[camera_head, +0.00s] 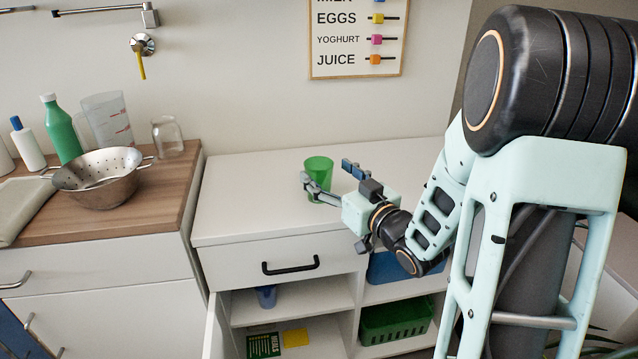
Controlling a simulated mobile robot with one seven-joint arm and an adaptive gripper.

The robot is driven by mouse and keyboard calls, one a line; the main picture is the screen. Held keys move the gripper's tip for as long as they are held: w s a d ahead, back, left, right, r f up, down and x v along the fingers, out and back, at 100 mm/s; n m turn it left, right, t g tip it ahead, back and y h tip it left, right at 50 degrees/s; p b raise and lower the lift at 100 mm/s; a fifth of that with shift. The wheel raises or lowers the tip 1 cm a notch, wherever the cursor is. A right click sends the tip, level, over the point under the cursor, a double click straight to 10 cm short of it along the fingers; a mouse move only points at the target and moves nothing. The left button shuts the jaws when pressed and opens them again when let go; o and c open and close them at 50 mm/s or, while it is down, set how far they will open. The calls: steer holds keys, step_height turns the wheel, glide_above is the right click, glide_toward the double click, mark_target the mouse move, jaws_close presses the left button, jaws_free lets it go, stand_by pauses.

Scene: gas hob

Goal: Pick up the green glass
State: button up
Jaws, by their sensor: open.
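The green glass (319,166) stands upright on the white cabinet top. It is translucent green, and its lower part is partly hidden by one of my fingers. My gripper (328,173) is open, reaching in from the right at the height of the glass. One finger is in front of the glass, and the other shows to its right, further back. The glass appears to be between or just ahead of the fingertips; I cannot tell whether either finger touches it.
The white cabinet top (240,190) is otherwise clear to the left of the glass. A wooden counter (135,215) at left holds a metal colander (98,180), a green bottle (62,133), a measuring jug (108,120) and a clear glass (167,138). Below, a cabinet door (218,330) stands open.

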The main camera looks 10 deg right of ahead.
mark_target(312, 160)
steer(key=x, duration=0.4)
steer(key=shift+s+a+f, duration=0.1)
steer(key=shift+f, duration=0.1)
steer(key=c, duration=1.4)
steer(key=shift+r, duration=0.25)
